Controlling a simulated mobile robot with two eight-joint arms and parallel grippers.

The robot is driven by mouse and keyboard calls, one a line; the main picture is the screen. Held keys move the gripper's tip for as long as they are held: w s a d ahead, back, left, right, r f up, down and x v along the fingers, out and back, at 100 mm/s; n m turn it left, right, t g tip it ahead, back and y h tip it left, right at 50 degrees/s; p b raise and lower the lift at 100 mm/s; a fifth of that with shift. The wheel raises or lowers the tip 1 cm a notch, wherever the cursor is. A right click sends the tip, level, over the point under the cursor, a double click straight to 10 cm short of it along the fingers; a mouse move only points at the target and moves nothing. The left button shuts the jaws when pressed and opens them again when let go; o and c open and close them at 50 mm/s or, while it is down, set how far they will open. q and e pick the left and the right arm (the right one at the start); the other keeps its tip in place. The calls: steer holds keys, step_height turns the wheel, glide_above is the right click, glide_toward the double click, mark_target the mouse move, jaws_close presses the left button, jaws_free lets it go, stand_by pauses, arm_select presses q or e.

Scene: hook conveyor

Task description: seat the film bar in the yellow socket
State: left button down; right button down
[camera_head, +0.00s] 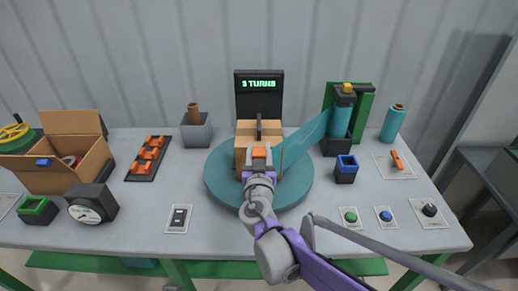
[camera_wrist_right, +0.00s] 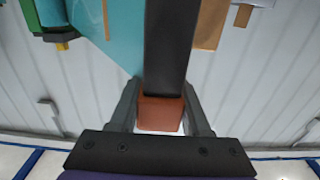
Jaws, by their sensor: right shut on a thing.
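My right gripper (camera_head: 258,170) is shut on the orange grip of a dark bar, which I take to be the film bar (camera_head: 259,130). The bar stands in front of the cardboard box on the turntable. In the right wrist view the black bar (camera_wrist_right: 170,45) extends away from the fingers (camera_wrist_right: 160,112), with the orange grip between them. Teal film (camera_head: 308,133) runs from the box area to the roll at the right. A small yellow piece (camera_head: 347,88) tops the roll's stand; I cannot tell whether it is the yellow socket. My left gripper is not in view.
The box (camera_head: 243,137) stands on a round teal turntable (camera_head: 220,181). A display (camera_head: 259,86) reads "3 TURNS". A blue-rimmed holder (camera_head: 346,168) stands at right, a green-rimmed one (camera_head: 37,211) at far left. Buttons line the front right.

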steer(key=shift+f, duration=0.75)
steer(key=shift+c, duration=1.4)
jaws_free()
steer(key=shift+s, duration=0.15)
